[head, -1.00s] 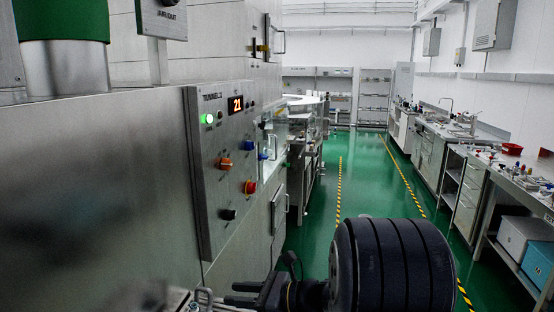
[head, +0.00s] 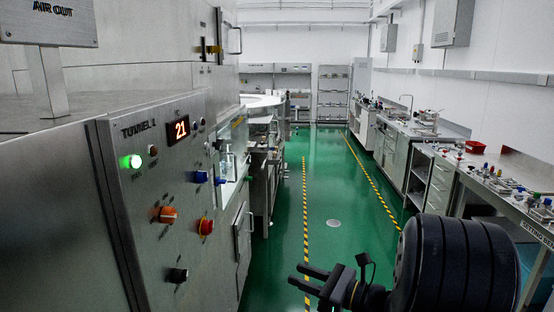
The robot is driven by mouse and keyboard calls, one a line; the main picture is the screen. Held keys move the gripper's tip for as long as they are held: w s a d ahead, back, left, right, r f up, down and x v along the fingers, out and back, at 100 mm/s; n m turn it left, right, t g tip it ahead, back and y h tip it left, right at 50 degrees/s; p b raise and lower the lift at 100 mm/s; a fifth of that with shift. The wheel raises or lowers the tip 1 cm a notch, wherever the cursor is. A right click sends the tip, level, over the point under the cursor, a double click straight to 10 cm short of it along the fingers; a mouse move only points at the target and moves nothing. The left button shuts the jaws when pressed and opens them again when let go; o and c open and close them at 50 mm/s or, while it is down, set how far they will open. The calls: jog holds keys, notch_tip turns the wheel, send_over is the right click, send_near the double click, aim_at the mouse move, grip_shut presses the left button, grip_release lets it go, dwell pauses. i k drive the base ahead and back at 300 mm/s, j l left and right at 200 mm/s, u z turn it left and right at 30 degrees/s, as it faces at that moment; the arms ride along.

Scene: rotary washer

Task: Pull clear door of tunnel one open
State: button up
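The control panel (head: 165,190) of tunnel one is at the left, with a green light, a display reading 21 and several knobs. Just past it, a clear door (head: 228,162) shows on the machine's side, seen at a steep angle. It looks closed, but its edges and handle are too small to tell. My gripper (head: 296,275) is low in the picture, over the green floor. Its two dark fingers are apart with nothing between them. It is to the right of the machine and well apart from the clear door.
A metal lower door with a handle (head: 243,240) is below the clear door. A round-topped machine (head: 262,101) stands farther on. The green aisle (head: 330,190) is free, with striped floor lines. A cluttered bench (head: 500,190) runs along the right.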

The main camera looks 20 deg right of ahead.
aim_at(242, 151)
jog(key=i+l, duration=0.2)
jog(key=i, duration=0.35)
jog(key=i+l, duration=0.2)
jog(key=i, duration=0.3)
jog(key=i+l, duration=0.2)
jog(key=i, duration=0.35)
jog(key=i+l+u, duration=0.5)
jog(key=i, duration=0.2)
